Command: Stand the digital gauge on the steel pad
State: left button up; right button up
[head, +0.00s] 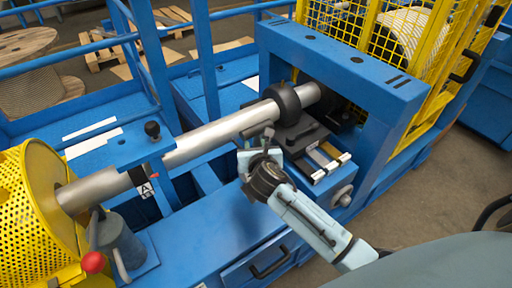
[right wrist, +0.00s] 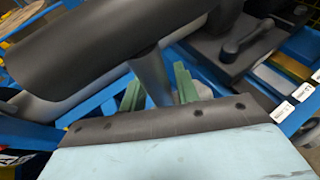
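My right gripper (head: 262,150) is in front of the steel shaft (head: 215,135) at the middle of the head view. In the right wrist view its green fingers (right wrist: 158,90) close on the thin stem of a grey mallet-shaped tool (right wrist: 100,50). The tool's thick cylindrical head is above the fingers, near the shaft; in the head view the head (head: 258,121) looks small beside it. I cannot make out for sure the digital gauge or the steel pad in either view. My left gripper is not in view.
A black ring (head: 284,101) sits around the shaft. Right of my gripper are a dark plate with a lever (head: 300,134) and narrow bars with white labelled ends (head: 328,166). A yellow perforated guard (head: 35,205) and a red-knobbed lever (head: 94,263) are at left. A blue frame (head: 355,65) stands behind.

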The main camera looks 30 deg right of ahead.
jog(key=shift+o, duration=1.1)
jog(key=shift+f, duration=0.1)
jog(key=shift+o, duration=0.2)
jog(key=shift+f, duration=0.1)
jog(key=shift+s+f, duration=0.15)
jog(key=shift+f, duration=0.15)
jog(key=shift+s+a+r, duration=0.1)
jog(key=shift+s+r, duration=0.2)
pick_arm(q)
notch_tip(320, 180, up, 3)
jog(key=p, duration=0.3)
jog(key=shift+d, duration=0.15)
pick_arm(e)
jog(key=v, duration=1.2)
jog(key=shift+s+r, duration=0.2)
jog(key=shift+r, duration=0.05)
